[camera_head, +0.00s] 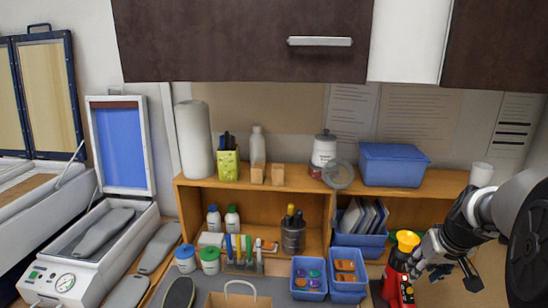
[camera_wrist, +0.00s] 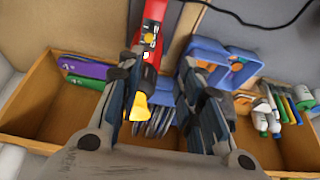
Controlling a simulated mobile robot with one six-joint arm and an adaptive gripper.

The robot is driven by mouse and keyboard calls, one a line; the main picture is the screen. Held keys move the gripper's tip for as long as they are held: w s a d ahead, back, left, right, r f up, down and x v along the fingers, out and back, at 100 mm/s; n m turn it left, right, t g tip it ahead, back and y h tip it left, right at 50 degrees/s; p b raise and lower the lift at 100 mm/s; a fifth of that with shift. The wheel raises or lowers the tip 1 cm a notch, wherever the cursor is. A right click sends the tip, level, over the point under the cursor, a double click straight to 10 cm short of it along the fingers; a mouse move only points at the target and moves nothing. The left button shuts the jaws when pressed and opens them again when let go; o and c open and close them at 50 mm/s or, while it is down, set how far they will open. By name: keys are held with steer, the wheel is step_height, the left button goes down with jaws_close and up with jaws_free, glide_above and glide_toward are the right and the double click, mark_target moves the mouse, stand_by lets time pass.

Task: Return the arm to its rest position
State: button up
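My gripper (camera_head: 446,268) is at the right of the head view, beside a red tool with a yellow top (camera_head: 400,268). In the wrist view, the two fingers of my gripper (camera_wrist: 162,100) are spread apart. The red tool (camera_wrist: 152,32) shows at the top there, with its yellow tip near the left finger. I cannot tell whether the finger touches it. Nothing is clearly held between the fingers.
A wooden shelf (camera_head: 265,187) carries bottles, a paper roll (camera_head: 193,140) and a blue bin (camera_head: 393,164). Small blue bins (camera_head: 309,278) stand near the red tool. A forming press (camera_head: 65,272) with an open lid is at left. Cabinets hang above.

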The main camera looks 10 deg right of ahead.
steer(key=s+a+r+n, duration=0.1)
steer(key=s+a+r, duration=0.25)
steer(key=a, duration=0.55)
steer(key=s+a+r+n, duration=0.1)
steer(key=s+a+r, duration=0.25)
steer(key=a, duration=0.65)
steer(key=s+a+f, duration=0.1)
steer(key=s+a, duration=0.3)
steer(key=s, duration=0.3)
steer(key=s+a+f+y+b, duration=0.1)
steer(key=s+a+f, duration=0.1)
steer(key=s+a, duration=0.3)
steer(key=s, duration=0.2)
steer(key=shift+s+n, duration=0.3)
steer(key=shift+s, duration=0.05)
steer(key=shift+d, duration=0.1)
